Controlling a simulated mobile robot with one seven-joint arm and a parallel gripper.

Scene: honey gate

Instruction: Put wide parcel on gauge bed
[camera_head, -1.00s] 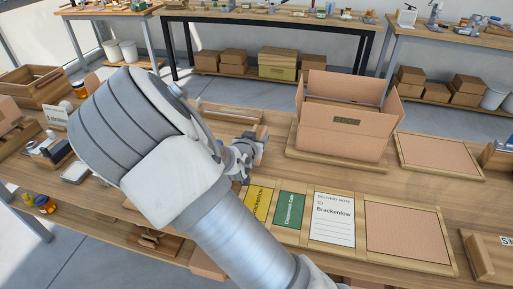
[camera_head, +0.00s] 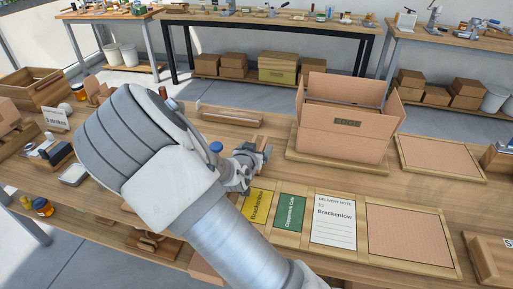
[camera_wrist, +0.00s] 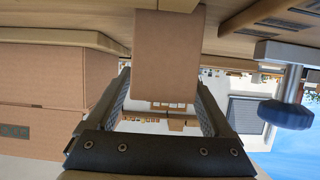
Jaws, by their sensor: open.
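My gripper (camera_head: 258,160) is low over the bench, left of the open carton; my arm partly covers it in the head view. In the wrist view, which is upside down, my gripper (camera_wrist: 163,88) is open. A plain brown cardboard box (camera_wrist: 167,50) stands at the fingertips, nearly filling the gap. I cannot tell whether the fingers touch it, or whether it is the wide parcel. A blue knob (camera_head: 216,147) shows behind my arm; it appears on a metal post in the wrist view (camera_wrist: 288,115). A slotted wooden piece (camera_wrist: 265,18) lies near it. I cannot identify the gauge bed for sure.
The open carton (camera_head: 345,140) stands on a wooden base to the right. A yellow card (camera_head: 257,205), a green card (camera_head: 289,213), a delivery note (camera_head: 333,220) and a cardboard-lined tray (camera_head: 408,233) line the front. Another lined tray (camera_head: 440,155) lies at right.

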